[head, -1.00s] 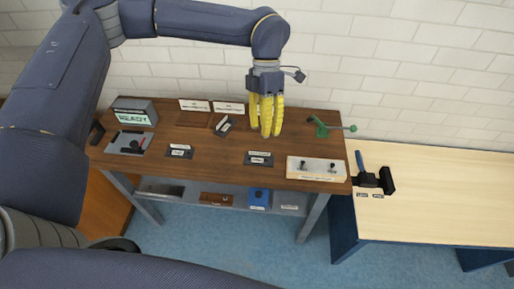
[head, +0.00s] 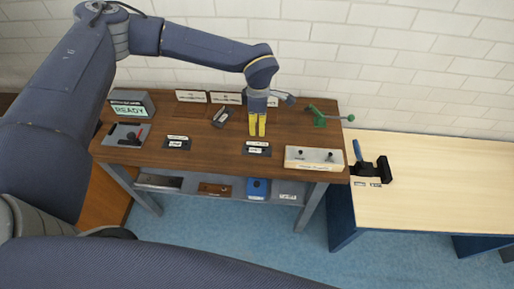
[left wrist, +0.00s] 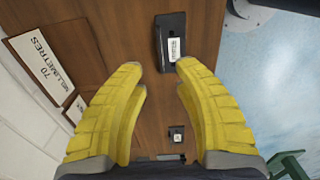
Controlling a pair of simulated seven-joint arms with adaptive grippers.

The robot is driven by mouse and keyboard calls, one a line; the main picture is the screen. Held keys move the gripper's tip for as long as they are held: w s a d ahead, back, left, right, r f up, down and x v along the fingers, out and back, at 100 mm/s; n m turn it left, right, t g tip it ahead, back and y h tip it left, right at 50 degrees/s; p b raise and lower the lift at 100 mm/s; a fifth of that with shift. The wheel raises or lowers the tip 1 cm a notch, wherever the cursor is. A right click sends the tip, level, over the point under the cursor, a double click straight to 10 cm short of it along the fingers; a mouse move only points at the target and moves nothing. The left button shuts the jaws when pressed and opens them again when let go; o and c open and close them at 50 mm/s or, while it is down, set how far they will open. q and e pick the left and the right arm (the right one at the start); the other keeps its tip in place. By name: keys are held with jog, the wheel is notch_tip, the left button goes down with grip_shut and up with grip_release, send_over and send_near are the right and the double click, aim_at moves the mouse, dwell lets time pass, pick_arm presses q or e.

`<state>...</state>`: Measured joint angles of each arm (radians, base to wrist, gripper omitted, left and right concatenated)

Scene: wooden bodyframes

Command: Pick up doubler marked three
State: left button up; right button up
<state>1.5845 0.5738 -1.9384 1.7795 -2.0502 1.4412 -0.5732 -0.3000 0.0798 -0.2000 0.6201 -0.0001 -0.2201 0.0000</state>
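My left gripper (head: 257,134) points down over the brown wooden bench (head: 215,158), just behind a dark plate with white labels (head: 257,150). Its two yellow fingers are apart, with nothing between them. A tilted dark block with a pale label (head: 222,117) lies to its left. A dark block with a white label (left wrist: 171,42) lies beyond the tips, and a small dark piece with a white mark (left wrist: 177,135) sits between the fingers. I cannot read which is marked three. My right gripper is out of view.
Another labelled dark plate (head: 177,143) and a READY display (head: 131,106) stand to the left. A pale fixture board (head: 315,159) and a green clamp tool (head: 322,117) are to the right. Upright signs (head: 191,96) line the back. A light table (head: 440,185) adjoins.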

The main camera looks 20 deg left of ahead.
aim_at(257, 142)
pick_arm(q)
jog(key=shift+a+f, duration=0.15)
jog(key=shift+f, duration=4.5)
jog(key=shift+c, duration=0.2)
grip_shut()
